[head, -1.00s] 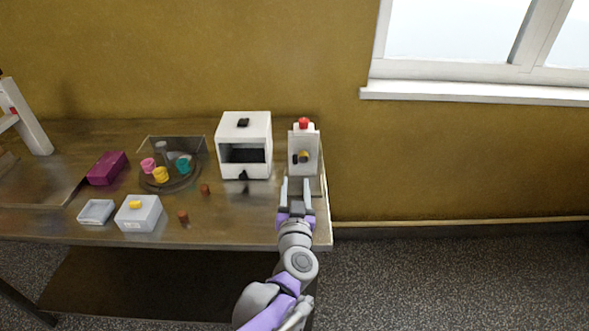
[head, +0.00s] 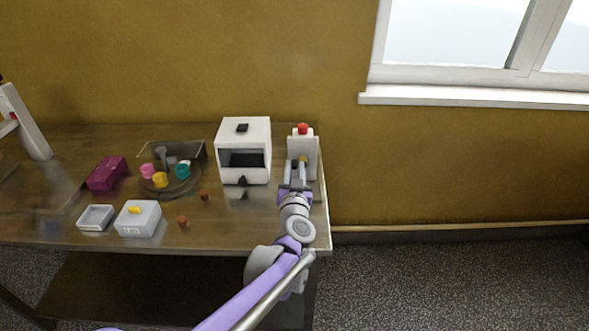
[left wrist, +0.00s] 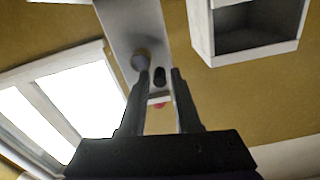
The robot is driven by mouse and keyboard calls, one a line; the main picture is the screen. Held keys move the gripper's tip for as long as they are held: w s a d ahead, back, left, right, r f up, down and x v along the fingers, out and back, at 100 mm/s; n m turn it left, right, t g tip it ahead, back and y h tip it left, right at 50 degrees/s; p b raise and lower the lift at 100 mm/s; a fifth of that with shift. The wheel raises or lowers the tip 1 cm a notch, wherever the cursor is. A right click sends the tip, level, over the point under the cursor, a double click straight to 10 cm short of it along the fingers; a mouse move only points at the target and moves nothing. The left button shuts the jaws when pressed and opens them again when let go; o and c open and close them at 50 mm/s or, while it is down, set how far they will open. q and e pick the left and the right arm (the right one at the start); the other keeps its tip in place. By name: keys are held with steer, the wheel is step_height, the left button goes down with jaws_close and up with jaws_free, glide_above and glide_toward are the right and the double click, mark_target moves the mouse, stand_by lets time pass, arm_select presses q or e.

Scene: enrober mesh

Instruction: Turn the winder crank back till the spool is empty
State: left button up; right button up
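A pale upright unit (head: 310,145) with a red cap on top stands near the table's right end; it looks like the winder. In the left wrist view its grey face (left wrist: 133,22) carries a round brownish knob (left wrist: 141,60) and a black oval piece (left wrist: 159,77). My left gripper (head: 297,168) is in front of this face with its fingers apart. In the wrist view its fingertips (left wrist: 160,72) are close to the knob and the black piece; I cannot tell whether they touch. Any thread on the spool is too small to see. My right gripper is not in view.
A white open-fronted box (head: 243,133) stands just left of the unit. Further left are a round tray (head: 183,190) with coloured cups, a purple box (head: 106,173), a grey box (head: 138,218) and small brown pieces. The table's right edge is close.

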mark_target(297, 173)
arm_select(q)
jaws_close()
steer(key=n, duration=0.2)
steer(key=f+n, duration=0.1)
steer(key=n, duration=0.1)
steer(key=n+b, duration=0.1)
steer(key=shift+a+f+n, duration=0.2)
steer(key=shift+a+n, duration=0.05)
steer(key=shift+n, duration=0.15)
steer(key=n, duration=0.2)
steer(key=f+n, duration=0.1)
steer(key=n, duration=0.2)
steer(key=shift+f+n+b, duration=0.15)
steer(key=shift+n+b, duration=0.15)
steer(key=shift+b, duration=0.05)
steer(key=n, duration=0.2)
steer(key=f+n, duration=0.1)
steer(key=n, duration=0.1)
steer(key=d+n, duration=0.1)
steer(key=n, duration=0.1)
steer(key=shift+f, duration=0.15)
steer(key=n, duration=0.2)
steer(key=d+n, duration=0.1)
steer(key=n, duration=0.3)
steer(key=shift+d+f, duration=0.2)
steer(key=shift+f, duration=0.1)
steer(key=shift+n, duration=0.3)
steer(key=shift+o, duration=1.9)
jaws_free()
